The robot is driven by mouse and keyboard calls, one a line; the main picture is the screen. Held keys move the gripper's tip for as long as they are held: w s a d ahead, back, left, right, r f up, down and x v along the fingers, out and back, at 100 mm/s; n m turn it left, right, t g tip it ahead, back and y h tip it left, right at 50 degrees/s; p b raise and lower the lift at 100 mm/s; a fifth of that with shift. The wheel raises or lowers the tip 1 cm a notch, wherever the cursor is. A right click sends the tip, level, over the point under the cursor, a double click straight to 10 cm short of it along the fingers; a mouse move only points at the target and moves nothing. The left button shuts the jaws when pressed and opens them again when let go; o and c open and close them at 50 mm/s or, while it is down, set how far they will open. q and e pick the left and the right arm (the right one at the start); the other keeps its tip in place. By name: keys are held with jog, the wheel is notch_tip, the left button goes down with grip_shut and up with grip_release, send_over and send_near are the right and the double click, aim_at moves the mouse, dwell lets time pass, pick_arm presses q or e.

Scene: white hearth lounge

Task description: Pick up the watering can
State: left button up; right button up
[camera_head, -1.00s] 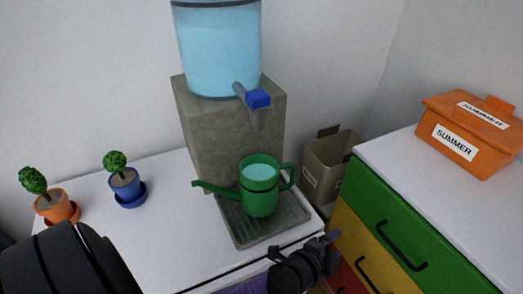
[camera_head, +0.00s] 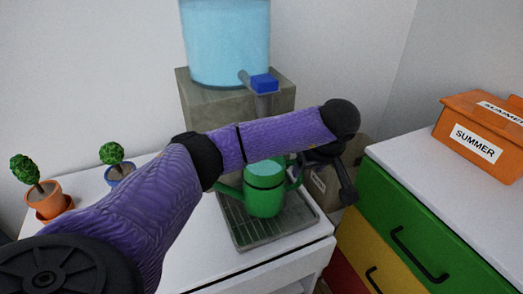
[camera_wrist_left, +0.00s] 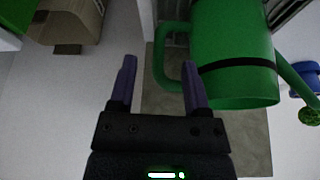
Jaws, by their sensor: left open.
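The green watering can (camera_head: 264,198) stands upright on the drip tray (camera_head: 243,236) below the dispenser's blue tap (camera_head: 263,83), with pale blue at its top. My left forearm passes in front and hides part of its upper side and spout. My left gripper (camera_head: 328,168) is open at the can's right, by the handle. In the left wrist view, the can (camera_wrist_left: 235,60) fills the upper right. Its handle (camera_wrist_left: 160,62) shows between the purple fingers of the gripper (camera_wrist_left: 160,75), close to the right finger. I cannot tell whether they touch. My right gripper is not in view.
The water dispenser (camera_head: 190,100) stands behind the can. Two potted plants (camera_head: 45,198) (camera_head: 117,170) sit at the left of the white top. A brown box (camera_head: 325,192) is behind my gripper. An orange SUMMER box (camera_head: 470,140) sits on the coloured drawer unit (camera_head: 400,215).

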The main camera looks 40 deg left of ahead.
aim_at(302, 174)
pick_arm(q)
jog(key=b+x, duration=0.1)
jog(key=x, duration=0.3)
jog(key=shift+w+a, duration=0.15)
jog(key=shift+a, duration=0.1)
jog(key=shift+w+a+f+b, duration=0.1)
jog(key=shift+a+f+b, duration=0.05)
jog(key=shift+f+b, duration=0.25)
jog(key=shift+r, duration=0.2)
jog(key=shift+c, duration=0.6)
grip_shut()
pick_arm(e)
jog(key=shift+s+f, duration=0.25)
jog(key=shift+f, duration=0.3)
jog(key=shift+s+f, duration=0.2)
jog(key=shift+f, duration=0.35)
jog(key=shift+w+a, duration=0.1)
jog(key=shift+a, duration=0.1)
